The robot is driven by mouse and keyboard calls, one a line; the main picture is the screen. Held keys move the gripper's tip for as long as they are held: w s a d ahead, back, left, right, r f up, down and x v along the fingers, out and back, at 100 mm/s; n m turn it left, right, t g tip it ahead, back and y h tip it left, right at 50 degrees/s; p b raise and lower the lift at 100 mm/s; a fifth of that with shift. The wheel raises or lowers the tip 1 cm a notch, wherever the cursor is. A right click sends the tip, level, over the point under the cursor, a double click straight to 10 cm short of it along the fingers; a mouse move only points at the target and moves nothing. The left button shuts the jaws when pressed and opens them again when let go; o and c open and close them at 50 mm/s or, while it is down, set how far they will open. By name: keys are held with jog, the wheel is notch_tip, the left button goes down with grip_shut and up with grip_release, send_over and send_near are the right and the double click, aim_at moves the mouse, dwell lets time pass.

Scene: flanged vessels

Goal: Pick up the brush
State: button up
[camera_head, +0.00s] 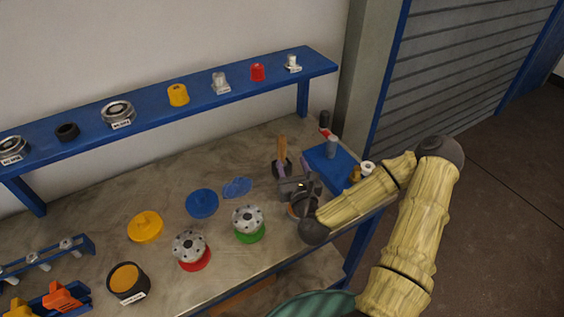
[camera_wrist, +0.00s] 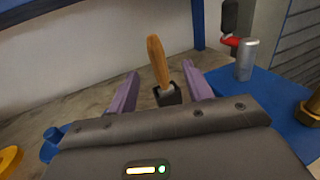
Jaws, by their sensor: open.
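The brush has an orange-brown wooden handle (camera_head: 283,147) that stands upright out of a small dark holder (camera_head: 280,168) near the back right of the bench. The bristles are hidden in the holder. My gripper (camera_wrist: 160,85) is open, with its purple fingers spread left and right of the holder and the brush between them in the picture. I cannot tell how far beyond the fingertips the brush stands. My gripper (camera_head: 290,166) shows beside it in the head view.
A blue tray (camera_head: 322,163) with a grey cylinder (camera_head: 331,146) and brass parts lies right of my gripper. Blue lids (camera_head: 202,203), a yellow lid (camera_head: 146,226) and flanged vessels (camera_head: 248,219) stand to the left. A blue shelf (camera_head: 150,108) runs above the bench's back.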

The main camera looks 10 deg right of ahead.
aim_at(285, 145)
jog(key=w+p, duration=0.2)
jog(key=w, duration=0.4)
jog(key=shift+w+r, duration=0.1)
jog(key=shift+w, duration=0.65)
jog(key=shift+s, duration=0.1)
jog(key=shift+w+a+f+p, duration=0.15)
jog(key=shift+w+p, duration=0.25)
jog(key=shift+w, duration=0.45)
jog(key=shift+w+a+f+p, duration=0.15)
jog(key=shift+w+p, duration=0.25)
jog(key=shift+w, duration=0.45)
jog(key=shift+w+a+f+p, duration=0.15)
jog(key=shift+w+p, duration=0.25)
jog(key=shift+w, duration=0.45)
jog(key=shift+d, duration=0.1)
jog(key=c, duration=1.1)
